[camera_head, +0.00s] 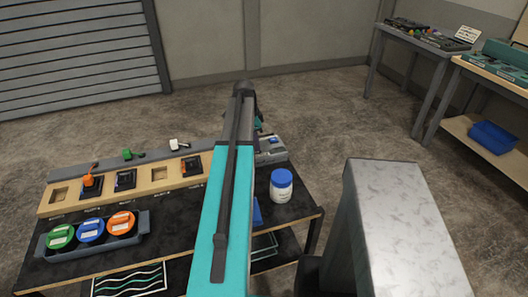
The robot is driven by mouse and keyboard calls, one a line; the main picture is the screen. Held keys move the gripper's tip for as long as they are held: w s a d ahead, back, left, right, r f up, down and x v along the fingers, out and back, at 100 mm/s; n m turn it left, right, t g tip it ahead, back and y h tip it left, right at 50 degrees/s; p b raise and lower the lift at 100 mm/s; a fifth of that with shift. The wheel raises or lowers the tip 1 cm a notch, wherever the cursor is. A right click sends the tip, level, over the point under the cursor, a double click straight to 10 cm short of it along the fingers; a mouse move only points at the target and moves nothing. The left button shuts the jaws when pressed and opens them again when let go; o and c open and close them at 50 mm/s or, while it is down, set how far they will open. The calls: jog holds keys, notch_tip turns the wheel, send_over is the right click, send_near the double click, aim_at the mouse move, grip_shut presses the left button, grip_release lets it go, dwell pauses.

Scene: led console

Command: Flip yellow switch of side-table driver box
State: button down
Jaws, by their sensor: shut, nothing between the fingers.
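I cannot make out a yellow switch. A grey box (270,149) stands at the back right of the near table (190,222), partly hidden by my arm; I cannot tell whether it is the driver box. On a grey table (379,42) at the far right back lie dark panels (425,34) with small coloured parts, too small to read. My teal arm link rises through the middle of the view. My gripper is hidden behind it, so its place relative to the boxes does not show.
A wooden board (58,209) with square slots and dark modules lies on the near table. A grey tray (146,219) holds green, blue and orange-lidded jars. A white jar with a blue lid (281,186) stands at right. A workbench (508,80) with a blue bin (492,137) is far right. Open floor lies beyond.

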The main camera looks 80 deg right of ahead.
jog(key=shift+w+d, duration=0.25)
jog(key=shift+d, duration=0.3)
jog(key=shift+w+d, duration=0.25)
jog(key=shift+d, duration=0.25)
dwell(0.4)
jog(key=shift+r, duration=0.1)
notch_tip(320, 180, up, 7)
jog(key=p, duration=0.4)
jog(key=shift+s+a, duration=0.2)
jog(key=shift+a, duration=0.2)
dwell(0.7)
dwell(0.5)
